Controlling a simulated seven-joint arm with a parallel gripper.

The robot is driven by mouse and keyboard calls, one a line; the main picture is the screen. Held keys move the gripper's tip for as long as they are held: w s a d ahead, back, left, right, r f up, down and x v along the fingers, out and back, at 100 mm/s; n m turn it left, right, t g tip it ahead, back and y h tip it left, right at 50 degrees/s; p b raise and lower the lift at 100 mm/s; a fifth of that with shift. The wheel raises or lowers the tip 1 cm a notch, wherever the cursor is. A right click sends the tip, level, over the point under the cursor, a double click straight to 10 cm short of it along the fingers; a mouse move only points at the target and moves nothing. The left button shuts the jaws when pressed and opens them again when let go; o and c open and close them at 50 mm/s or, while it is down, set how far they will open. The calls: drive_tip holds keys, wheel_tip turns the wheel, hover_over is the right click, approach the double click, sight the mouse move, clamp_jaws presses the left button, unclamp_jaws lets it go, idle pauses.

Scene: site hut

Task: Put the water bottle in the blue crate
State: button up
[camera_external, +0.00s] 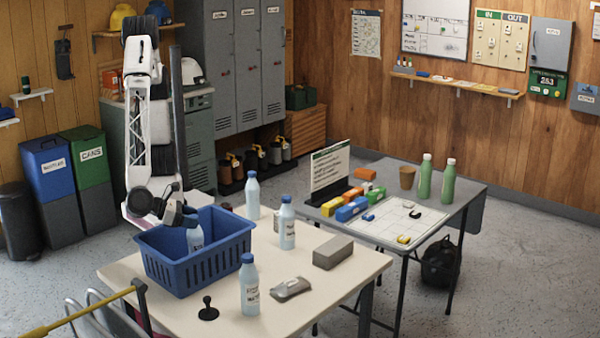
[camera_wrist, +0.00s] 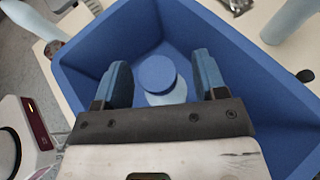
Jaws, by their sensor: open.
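The blue crate (camera_external: 200,268) stands on the near table; in the wrist view its wall (camera_wrist: 265,85) surrounds my gripper. A water bottle (camera_external: 195,238) with a blue cap is inside the crate, seemingly upright, its lower part hidden by the crate wall. In the wrist view this bottle (camera_wrist: 167,97) shows below and between my fingers. My gripper (camera_wrist: 162,70) is open over the crate, its fingers apart on either side of the cap with gaps visible. Three more water bottles stand on the table outside the crate: one behind (camera_external: 252,197), one right (camera_external: 287,225), one in front (camera_external: 249,287).
A grey block (camera_external: 333,252), a grey flat item (camera_external: 290,289) and a black knobbed item (camera_external: 208,310) lie on the near table (camera_external: 345,285). A second table beyond holds green bottles (camera_external: 424,178), a sign (camera_external: 330,172) and coloured boxes.

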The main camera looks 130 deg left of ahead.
drive_tip(key=v, duration=1.1)
drive_tip(key=shift+r, duration=0.1)
idle(0.5)
drive_tip(key=s+a+r+n+g+h, duration=0.1)
drive_tip(key=s+a+r+n+g, duration=0.2)
drive_tip(key=a, duration=0.5)
drive_tip(key=s+a+r+n+g+h, duration=0.2)
drive_tip(key=a+r+n, duration=0.15)
drive_tip(key=a, duration=0.35)
drive_tip(key=s+a+r+n+g+h, duration=0.1)
drive_tip(key=s+a+r+n+g, duration=0.15)
drive_tip(key=a+n, duration=0.4)
drive_tip(key=s+a+r+n+t+h, duration=0.1)
drive_tip(key=s+a+r+n+h, duration=0.2)
drive_tip(key=s+a+n, duration=0.3)
drive_tip(key=s+a+r+n+t+h, duration=0.1)
drive_tip(key=s+a+r+n+h, duration=0.2)
drive_tip(key=s+a+n, duration=0.3)
drive_tip(key=s+a+h, duration=0.1)
drive_tip(key=s, duration=0.3)
drive_tip(key=shift+s+a+r, duration=0.2)
drive_tip(key=shift+s+a, duration=0.1)
drive_tip(key=shift+a, duration=0.1)
